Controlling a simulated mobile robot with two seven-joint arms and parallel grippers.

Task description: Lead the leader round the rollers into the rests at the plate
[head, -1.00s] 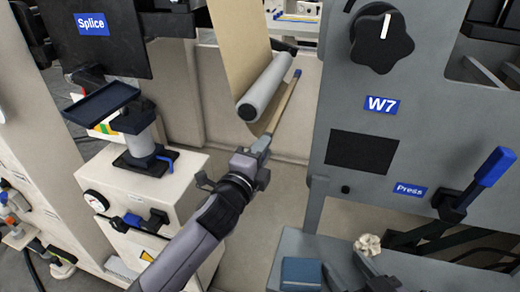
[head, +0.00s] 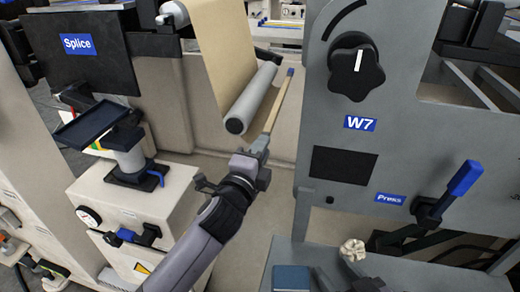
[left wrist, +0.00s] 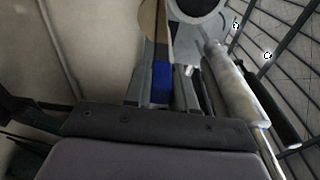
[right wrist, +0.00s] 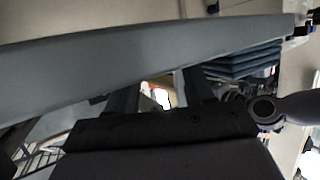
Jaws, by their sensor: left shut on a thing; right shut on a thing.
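The brown paper leader (head: 224,50) hangs down to a grey roller (head: 252,98) left of the W7 panel and seems to pass beneath it. A tan bar (head: 279,105) with a blue far tip lies just right of the roller, roughly alongside it. My left gripper (head: 262,143) is shut on the bar's near end. The left wrist view shows a blue end (left wrist: 161,83) between its fingers. My right gripper (right wrist: 157,95) is shut, but what it holds is unclear; a grey slab hides part of the area before its fingers. I cannot make out the rests.
The grey W7 panel (head: 345,190) stands close on the right, with a black knob (head: 356,68) and a blue-handled Press lever (head: 465,178). The Splice station (head: 90,48) is at left.

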